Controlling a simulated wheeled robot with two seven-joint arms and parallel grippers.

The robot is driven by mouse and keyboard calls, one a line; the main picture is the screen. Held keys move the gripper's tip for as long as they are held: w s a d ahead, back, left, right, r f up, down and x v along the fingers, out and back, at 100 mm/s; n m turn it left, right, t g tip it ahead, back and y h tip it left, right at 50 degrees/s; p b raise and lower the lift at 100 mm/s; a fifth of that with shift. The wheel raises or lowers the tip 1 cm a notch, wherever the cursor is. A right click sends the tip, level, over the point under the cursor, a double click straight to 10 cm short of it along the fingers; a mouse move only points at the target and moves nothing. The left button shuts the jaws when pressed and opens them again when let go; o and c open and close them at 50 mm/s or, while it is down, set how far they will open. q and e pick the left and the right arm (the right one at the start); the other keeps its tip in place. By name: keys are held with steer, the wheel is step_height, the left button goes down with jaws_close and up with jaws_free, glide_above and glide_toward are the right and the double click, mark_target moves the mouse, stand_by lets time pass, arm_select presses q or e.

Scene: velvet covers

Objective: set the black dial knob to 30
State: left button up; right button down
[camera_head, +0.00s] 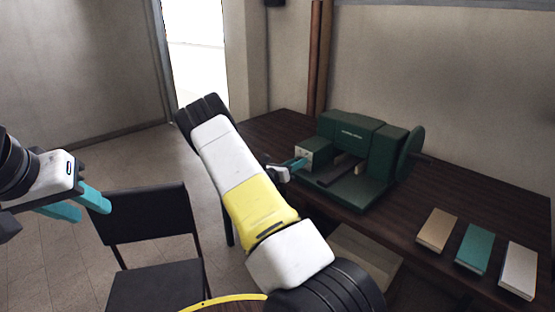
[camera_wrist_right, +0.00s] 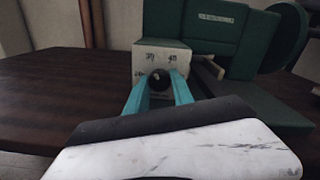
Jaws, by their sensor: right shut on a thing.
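The black dial knob (camera_wrist_right: 159,80) sits on the pale dial plate (camera_wrist_right: 160,57) of a dark green machine (camera_head: 362,150). In the right wrist view my right gripper (camera_wrist_right: 160,84) has its teal fingers on both sides of the knob, shut on it. Numbers show on the plate above the knob, but they are too blurred to read surely. The knob's pointer setting cannot be made out. In the head view my right gripper (camera_head: 298,163) is at the plate and hides the knob. My left gripper (camera_head: 93,203) is open and empty, in the air at far left.
The machine stands on a dark wooden table (camera_head: 420,197). A tan block (camera_head: 437,230), a teal block (camera_head: 474,248) and a white block (camera_head: 518,270) lie at the table's right. A black chair (camera_head: 148,215) stands below my left gripper.

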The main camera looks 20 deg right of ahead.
steer(key=shift+n, duration=0.3)
steer(key=c, duration=1.1)
jaws_free()
steer(key=shift+a, duration=0.1)
steer(key=v, duration=0.7)
steer(key=shift+s+a, duration=0.1)
steer(key=shift+a, duration=0.2)
